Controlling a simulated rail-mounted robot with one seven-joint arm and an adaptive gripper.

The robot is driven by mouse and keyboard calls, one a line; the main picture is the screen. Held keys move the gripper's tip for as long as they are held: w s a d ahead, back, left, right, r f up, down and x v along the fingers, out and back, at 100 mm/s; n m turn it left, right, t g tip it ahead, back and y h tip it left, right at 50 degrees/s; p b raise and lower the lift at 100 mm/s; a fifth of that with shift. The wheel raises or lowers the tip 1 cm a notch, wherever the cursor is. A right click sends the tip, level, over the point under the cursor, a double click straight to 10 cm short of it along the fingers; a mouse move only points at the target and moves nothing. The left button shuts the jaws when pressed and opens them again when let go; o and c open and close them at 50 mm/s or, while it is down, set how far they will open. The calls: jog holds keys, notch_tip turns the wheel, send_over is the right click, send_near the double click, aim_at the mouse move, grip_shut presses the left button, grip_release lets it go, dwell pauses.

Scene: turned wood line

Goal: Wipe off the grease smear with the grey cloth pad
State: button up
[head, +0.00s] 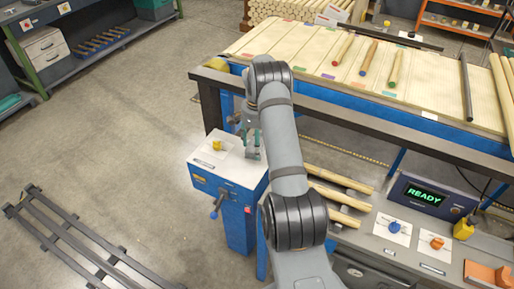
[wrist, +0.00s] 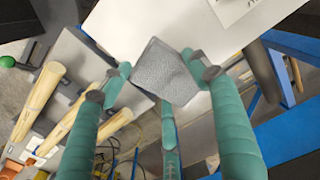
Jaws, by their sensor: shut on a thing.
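The grey cloth pad (wrist: 166,72) is between the teal fingers of my gripper (wrist: 155,82) in the wrist view, tilted, with the fingers shut on it. In the head view my gripper (head: 251,146) is at the right part of the white top (head: 235,172) of a blue cabinet. The same white top fills the upper middle of the wrist view (wrist: 140,24), behind the pad. I cannot tell whether the pad touches it. I cannot make out the grease smear in either view; my arm hides part of the top in the head view.
A yellow knob (head: 217,146) on a white card stands on the cabinet top, left of my gripper. A blue-handled lever (head: 215,207) sticks out in front. The slatted conveyor table (head: 335,82) is behind. Wooden rods (head: 338,182) and a READY display (head: 425,195) are to the right.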

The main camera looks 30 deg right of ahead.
jog(key=shift+r+p, duration=1.15)
jog(key=shift+r, duration=1)
